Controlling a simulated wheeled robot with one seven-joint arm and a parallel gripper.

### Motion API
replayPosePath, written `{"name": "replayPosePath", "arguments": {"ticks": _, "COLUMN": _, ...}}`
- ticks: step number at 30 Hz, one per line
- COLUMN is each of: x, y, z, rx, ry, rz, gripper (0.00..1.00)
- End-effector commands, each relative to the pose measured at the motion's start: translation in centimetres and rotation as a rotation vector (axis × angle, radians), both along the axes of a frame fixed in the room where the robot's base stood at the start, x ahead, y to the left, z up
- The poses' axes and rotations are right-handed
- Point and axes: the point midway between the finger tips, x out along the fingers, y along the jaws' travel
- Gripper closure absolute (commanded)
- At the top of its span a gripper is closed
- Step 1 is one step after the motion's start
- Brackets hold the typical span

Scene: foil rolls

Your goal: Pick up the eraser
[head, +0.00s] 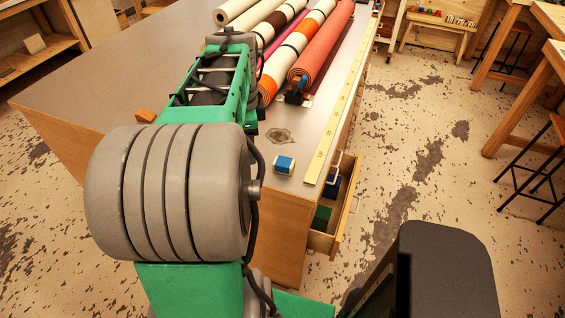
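A small block with blue ends and a white band, which looks like the eraser (285,164), lies on the near end of the grey table top (130,70), close to the front edge. It stands clear of other things, to the right of my green and grey arm. My arm reaches forward over the table, and its far end is hidden behind its own links.
Rolls in cream, pink, orange and red (325,45) lie lengthwise on the table. A yellow ruler (340,115) runs along its right edge. A small orange-brown block (145,115) lies left of my arm. An open drawer (343,205) juts out at right. Stools and tables stand further right.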

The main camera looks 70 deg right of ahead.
Motion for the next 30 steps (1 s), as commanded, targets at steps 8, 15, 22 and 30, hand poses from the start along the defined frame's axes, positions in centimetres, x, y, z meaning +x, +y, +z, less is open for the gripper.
{"name": "replayPosePath", "arguments": {"ticks": 8, "x": -9.1, "y": -3.5, "z": -0.6, "rx": 0.048, "ry": 0.004, "rz": -0.498, "gripper": 0.40}}
{"name": "replayPosePath", "arguments": {"ticks": 15, "x": -8.6, "y": -3.4, "z": -3.8, "rx": 0.048, "ry": 0.004, "rz": -0.496, "gripper": 0.40}}
{"name": "replayPosePath", "arguments": {"ticks": 22, "x": -8.3, "y": -3.3, "z": -7.4, "rx": 0.045, "ry": 0.003, "rz": -0.495, "gripper": 0.40}}
{"name": "replayPosePath", "arguments": {"ticks": 30, "x": -8.3, "y": -3.4, "z": -7.7, "rx": 0.043, "ry": 0.003, "rz": -0.494, "gripper": 0.44}}
